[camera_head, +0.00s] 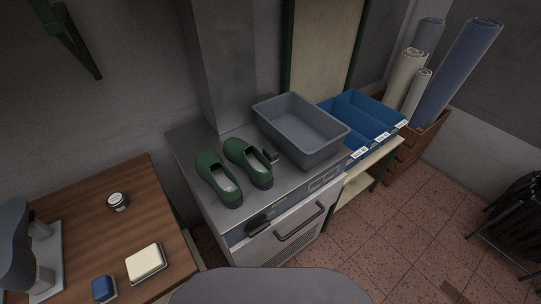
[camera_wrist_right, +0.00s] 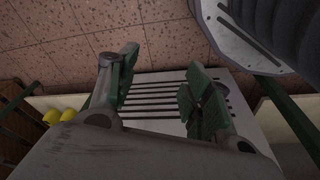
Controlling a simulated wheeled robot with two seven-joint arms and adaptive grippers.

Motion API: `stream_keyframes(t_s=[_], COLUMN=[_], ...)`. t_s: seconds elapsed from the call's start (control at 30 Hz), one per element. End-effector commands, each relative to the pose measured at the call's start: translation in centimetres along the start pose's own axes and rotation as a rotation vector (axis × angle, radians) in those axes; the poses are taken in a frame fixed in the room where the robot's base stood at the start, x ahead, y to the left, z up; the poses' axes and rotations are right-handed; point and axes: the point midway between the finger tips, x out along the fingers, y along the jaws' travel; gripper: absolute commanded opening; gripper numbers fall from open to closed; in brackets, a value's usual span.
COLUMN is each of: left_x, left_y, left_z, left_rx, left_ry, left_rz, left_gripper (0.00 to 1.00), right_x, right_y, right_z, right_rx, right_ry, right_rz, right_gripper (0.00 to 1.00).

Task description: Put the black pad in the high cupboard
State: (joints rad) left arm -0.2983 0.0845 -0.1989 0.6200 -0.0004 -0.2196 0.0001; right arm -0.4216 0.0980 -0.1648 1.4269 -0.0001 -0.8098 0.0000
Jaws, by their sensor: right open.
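A small black block (camera_head: 271,156), possibly the black pad, sits on the grey metal top (camera_head: 186,142) of the cabinet, just right of a pair of green clogs (camera_head: 244,163). Another dark piece (camera_head: 258,222) is at the cabinet's front edge; I cannot tell whether it is loose or a fitting. No high cupboard can be made out. My right gripper (camera_wrist_right: 160,92) is open and empty in the right wrist view, its dark green finger pads apart above a pale slotted panel (camera_wrist_right: 155,112). My left gripper is not in view.
A grey bin (camera_head: 300,130) and blue trays (camera_head: 362,120) stand right of the clogs. A wooden table (camera_head: 85,205) at left holds a cream pad (camera_head: 145,262), a blue block (camera_head: 104,288) and a small jar (camera_head: 118,201). Rolls (camera_head: 455,75) stand at back right.

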Motion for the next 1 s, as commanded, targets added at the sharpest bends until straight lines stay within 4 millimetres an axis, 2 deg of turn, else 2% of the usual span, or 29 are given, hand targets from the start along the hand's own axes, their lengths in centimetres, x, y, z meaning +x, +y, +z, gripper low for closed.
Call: stream_keyframes(t_s=[0.1, 0.4, 1.0], left_x=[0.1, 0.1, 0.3], left_y=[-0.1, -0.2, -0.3], left_z=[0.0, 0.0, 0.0], left_rx=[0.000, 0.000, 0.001], left_ry=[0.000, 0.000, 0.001], left_rz=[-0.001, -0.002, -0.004], left_gripper=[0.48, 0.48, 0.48], right_x=[-2.4, -8.7, -23.2], right_y=[0.1, 0.4, 0.9], right_z=[-2.1, -6.3, -11.8], right_rx=[0.002, 0.007, 0.009], right_ry=[0.015, 0.041, 0.109], right_rz=[0.001, 0.004, 0.010], right_gripper=[0.50, 0.50, 0.50])
